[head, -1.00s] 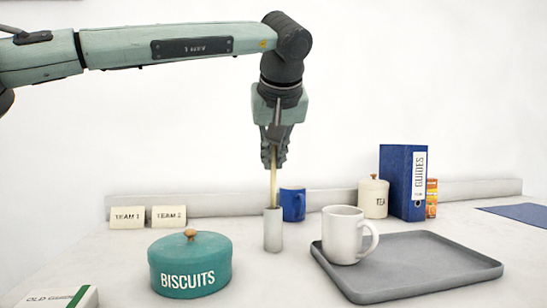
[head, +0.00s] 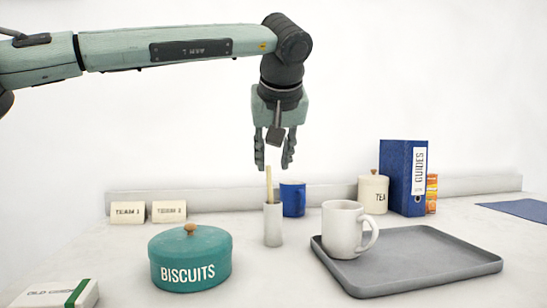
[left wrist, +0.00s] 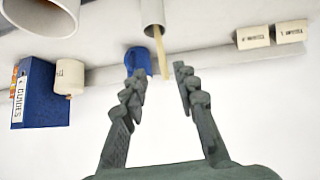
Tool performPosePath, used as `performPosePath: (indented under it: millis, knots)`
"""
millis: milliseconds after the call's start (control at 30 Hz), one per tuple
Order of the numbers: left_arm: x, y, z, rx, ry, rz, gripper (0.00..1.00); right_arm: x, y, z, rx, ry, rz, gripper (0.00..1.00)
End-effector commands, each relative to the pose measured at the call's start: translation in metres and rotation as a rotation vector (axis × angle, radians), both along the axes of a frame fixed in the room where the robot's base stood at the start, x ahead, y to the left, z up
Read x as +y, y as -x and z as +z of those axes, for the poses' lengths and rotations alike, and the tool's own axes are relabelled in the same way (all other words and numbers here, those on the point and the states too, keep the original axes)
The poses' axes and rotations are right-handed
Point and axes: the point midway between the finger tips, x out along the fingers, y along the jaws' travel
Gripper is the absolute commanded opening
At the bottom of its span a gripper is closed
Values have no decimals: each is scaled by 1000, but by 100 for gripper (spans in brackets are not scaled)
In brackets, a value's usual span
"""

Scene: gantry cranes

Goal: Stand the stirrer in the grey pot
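The stirrer (head: 269,184) is a thin pale wooden stick. It stands in the narrow grey pot (head: 273,226), leaning slightly, with its upper part above the rim. In the left wrist view the stirrer (left wrist: 161,50) sticks out of the pot (left wrist: 152,14) toward my fingers. My left gripper (head: 273,167) is open and empty, just above the top of the stirrer. In the left wrist view its fingertips (left wrist: 157,75) are spread apart with nothing between them gripped. The stirrer's lower end is hidden inside the pot. My right gripper is not in view.
A white mug (head: 342,231) stands on the grey tray (head: 440,259) to the right. A teal biscuit tin (head: 190,262) is front left. A blue mug (head: 293,199), tea canister (head: 373,194) and blue binder (head: 402,178) stand behind. Name cards (head: 127,212) stand back left.

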Motion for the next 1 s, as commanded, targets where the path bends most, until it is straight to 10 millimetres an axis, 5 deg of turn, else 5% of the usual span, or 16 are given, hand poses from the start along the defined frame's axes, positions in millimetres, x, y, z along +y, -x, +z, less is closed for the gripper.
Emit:
performPosePath:
  millis: [300, 700, 1000]
  knots:
    - [0, 0, 16, -3, 1, 2, 29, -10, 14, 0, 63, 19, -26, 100]
    - [-6, 63, 76, -2, -1, -1, 29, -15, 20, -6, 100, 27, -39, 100]
    - [-8, 84, 96, 1, -1, 1, 29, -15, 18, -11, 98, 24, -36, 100]
